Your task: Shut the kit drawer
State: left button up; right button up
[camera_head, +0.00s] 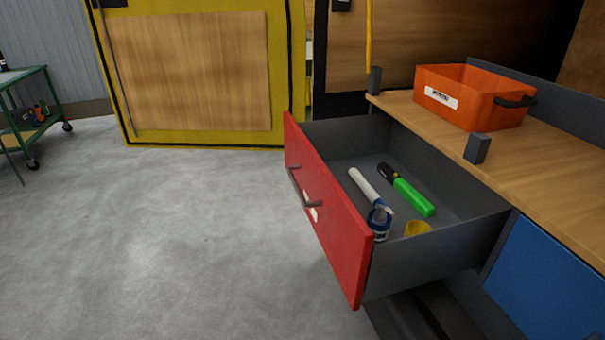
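The kit drawer (333,212) has a red front and dark grey walls, and it stands pulled out from under the wooden worktop on the right. A dark bar handle (304,188) runs across its front. Inside lie a white tube-like item (364,185), a green-handled tool (413,197), a small blue container (378,223) and a yellow round item (417,228). Neither of my grippers shows in the head view.
An orange bin (470,97) stands on the worktop (545,150). A blue front (550,282) is beside the drawer at lower right. A green cart (28,119) stands far left. The concrete floor (180,240) left of the drawer is clear.

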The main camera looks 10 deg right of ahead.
aim_at(468, 221)
jog(key=z, duration=0.2)
jog(key=k, duration=0.45)
jog(key=u, duration=1.45)
jog(key=i, duration=0.95)
jog(key=z, duration=2.35)
jog(key=i, duration=0.5)
jog(key=u, duration=0.05)
